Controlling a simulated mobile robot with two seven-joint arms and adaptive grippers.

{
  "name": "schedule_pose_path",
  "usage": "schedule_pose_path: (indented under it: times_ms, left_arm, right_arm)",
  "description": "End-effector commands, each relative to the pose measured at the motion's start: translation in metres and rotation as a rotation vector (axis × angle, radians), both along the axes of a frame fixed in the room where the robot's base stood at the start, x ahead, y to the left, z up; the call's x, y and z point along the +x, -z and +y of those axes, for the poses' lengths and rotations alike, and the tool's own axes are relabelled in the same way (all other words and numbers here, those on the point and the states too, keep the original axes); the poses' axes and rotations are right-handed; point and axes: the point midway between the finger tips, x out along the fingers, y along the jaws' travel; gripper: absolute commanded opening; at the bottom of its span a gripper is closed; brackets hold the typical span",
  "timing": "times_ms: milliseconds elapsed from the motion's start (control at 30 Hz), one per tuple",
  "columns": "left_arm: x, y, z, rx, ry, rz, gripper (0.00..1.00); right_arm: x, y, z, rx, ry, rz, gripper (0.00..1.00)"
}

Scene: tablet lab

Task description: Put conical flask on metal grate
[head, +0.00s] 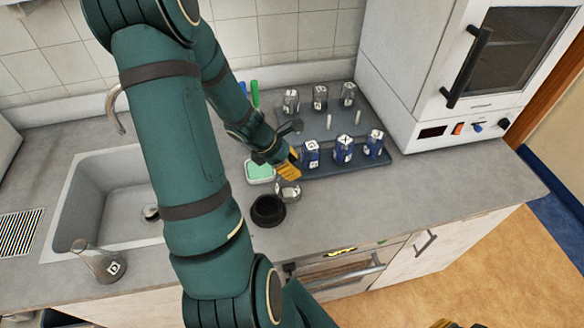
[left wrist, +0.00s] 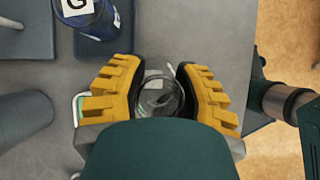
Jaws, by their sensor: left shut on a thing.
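A clear conical flask (head: 103,264) with a label reading D stands on the counter by the front left corner of the sink. The striped metal grate (head: 20,233) lies flat left of the sink, with nothing seen on it. My left gripper (head: 288,172) is shut on a small clear glass vessel (head: 288,191) near the blue tray. In the left wrist view the glass vessel (left wrist: 160,96) sits between the yellow fingers; its full shape is hidden. A yellow piece at the bottom edge seems to be my right gripper (head: 445,323), mostly cut off.
A black bowl (head: 268,211) and a green-filled dish (head: 259,172) are close by. The sink (head: 112,196) lies left; a white oven (head: 440,70) stands right. The right counter is clear.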

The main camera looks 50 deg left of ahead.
Motion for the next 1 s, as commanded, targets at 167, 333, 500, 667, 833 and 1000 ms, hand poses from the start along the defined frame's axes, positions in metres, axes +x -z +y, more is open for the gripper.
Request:
schedule_pose_path:
  times_ms: [167, 333, 500, 667, 833, 1000]
  left_arm:
    - [0.000, 0.003, 0.000, 0.001, 0.000, -0.002, 0.00]
    - [0.000, 0.004, 0.000, 0.001, 0.000, -0.002, 0.00]
    - [0.000, 0.007, 0.000, 0.001, 0.000, -0.002, 0.49]
    - [0.000, 0.006, 0.000, 0.001, 0.000, -0.002, 0.62]
    - [0.000, 0.006, 0.000, 0.001, 0.000, -0.002, 0.62]
    - [-0.002, -0.003, 0.002, 0.002, -0.001, -0.003, 0.62]
  right_arm:
    - [0.001, 0.001, 0.000, 0.000, 0.000, -0.001, 0.00]
    - [0.000, 0.002, 0.000, 0.000, 0.000, -0.001, 0.00]
    - [0.001, 0.005, 0.000, -0.001, 0.000, -0.001, 0.00]
    - [0.001, 0.005, 0.000, -0.001, 0.000, -0.001, 0.00]
    - [0.001, 0.005, 0.000, -0.001, 0.000, -0.001, 0.00]
    - [0.000, -0.002, 0.000, 0.000, 0.000, -0.001, 0.00]
